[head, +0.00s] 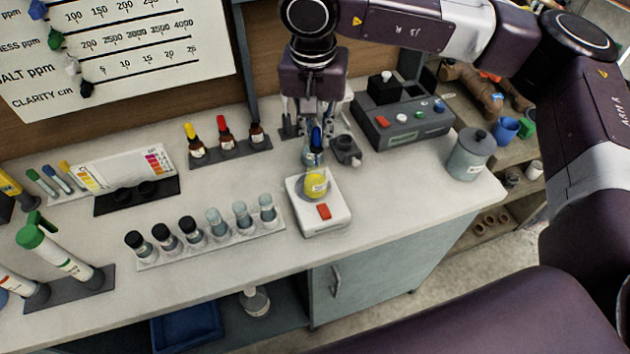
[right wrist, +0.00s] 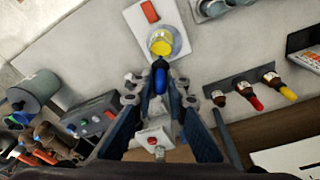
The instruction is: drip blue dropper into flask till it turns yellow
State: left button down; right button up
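My right gripper (head: 315,138) points down over the bench with its fingers closed around the blue dropper (head: 317,136). In the right wrist view the dropper's dark blue bulb (right wrist: 160,80) sits between the fingertips (right wrist: 160,88). The flask (head: 315,185) stands upright on a white stirrer plate (head: 327,219) with a red switch, and its contents look yellow. The dropper is over the flask's mouth; whether its tip is inside cannot be told. The flask's yellow contents also show in the right wrist view (right wrist: 161,46). My left gripper is not in view.
Behind the flask are a rack (head: 231,151) of dropper bottles and a control box (head: 405,120). A row of vials (head: 205,235) stands to the left. A grey canister (head: 467,155) stands near the right bench edge. The bench front is clear.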

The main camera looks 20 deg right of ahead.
jog(key=shift+r, duration=0.1)
jog(key=shift+r+p, duration=1.15)
jog(key=shift+r, duration=1.25)
